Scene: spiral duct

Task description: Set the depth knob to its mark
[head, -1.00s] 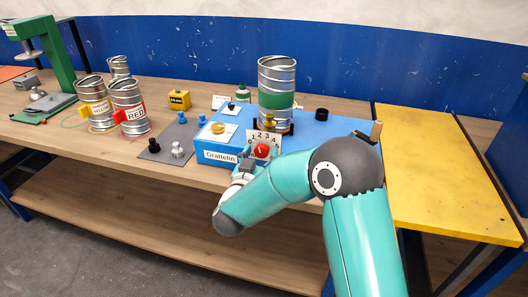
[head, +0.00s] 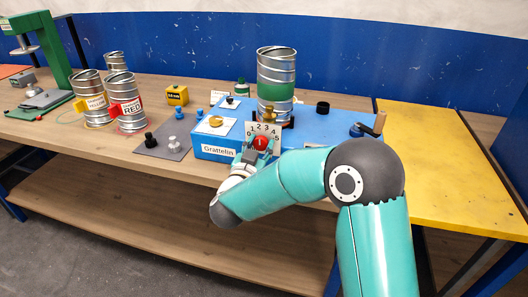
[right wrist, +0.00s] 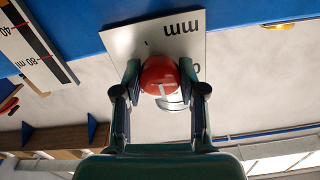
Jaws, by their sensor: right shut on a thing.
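The depth knob is a round red knob (head: 261,143) on a white dial plate (head: 274,131) with black numbers, at the front of the blue machine labelled Grattelin (head: 222,151). My right gripper (head: 255,148) is at the knob, coming from the front. In the right wrist view the red knob (right wrist: 159,74) sits between the two fingertips of my right gripper (right wrist: 160,84), which are shut on it. The dial plate (right wrist: 150,42) shows upside down behind it, with "mm" readable. The fingers and knob hide part of the scale. My left gripper is not in view.
A metal can with a green band (head: 277,84) stands on the machine. Several cans, a grey mat (head: 166,148) with small knobs and a yellow block (head: 177,95) lie to the left. A yellow table (head: 440,160) is at the right, near a crank handle (head: 379,122).

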